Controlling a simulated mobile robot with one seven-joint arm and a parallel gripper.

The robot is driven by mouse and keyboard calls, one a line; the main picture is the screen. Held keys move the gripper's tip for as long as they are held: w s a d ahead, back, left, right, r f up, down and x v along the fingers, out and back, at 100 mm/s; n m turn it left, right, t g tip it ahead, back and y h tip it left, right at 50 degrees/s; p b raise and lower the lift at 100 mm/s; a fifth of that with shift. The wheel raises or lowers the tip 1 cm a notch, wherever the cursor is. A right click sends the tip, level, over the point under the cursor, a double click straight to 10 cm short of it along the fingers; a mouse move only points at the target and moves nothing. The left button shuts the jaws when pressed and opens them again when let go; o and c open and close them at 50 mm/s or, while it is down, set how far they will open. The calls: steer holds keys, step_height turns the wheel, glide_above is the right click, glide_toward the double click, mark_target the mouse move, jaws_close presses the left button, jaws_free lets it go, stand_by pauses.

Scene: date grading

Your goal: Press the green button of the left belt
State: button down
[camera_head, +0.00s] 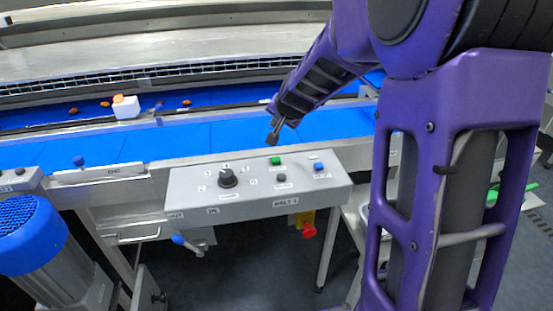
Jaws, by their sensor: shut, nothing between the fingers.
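A grey control panel (190,187) is fixed to the front of the blue belt (180,140). Its green button (276,161) sits near the panel's back edge, right of a black rotary knob (228,178). My gripper (271,140) is shut and empty, pointing down just above and behind the green button in this view. A gap shows between the fingertips and the button; whether they touch anything cannot be told. The panel carries a label that I read as "BELT 1", but the print is small.
A blue button (319,167) and a dark button (281,178) share the panel. A red emergency knob (309,231) hangs below it. A blue motor (30,236) stands at the lower left. A white block (126,107) and several brown dates lie on the far belt.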

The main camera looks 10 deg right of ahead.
mark_target(276, 162)
steer(key=shift+f+b, duration=3.95)
steer(key=shift+f, duration=0.45)
steer(key=shift+f, duration=0.1)
steer(key=shift+f+b, duration=0.35)
steer(key=shift+b, duration=0.15)
steer(key=shift+f, duration=0.45)
steer(key=shift+r, duration=0.1)
steer(key=shift+r+p, duration=0.65)
steer(key=shift+r, duration=0.15)
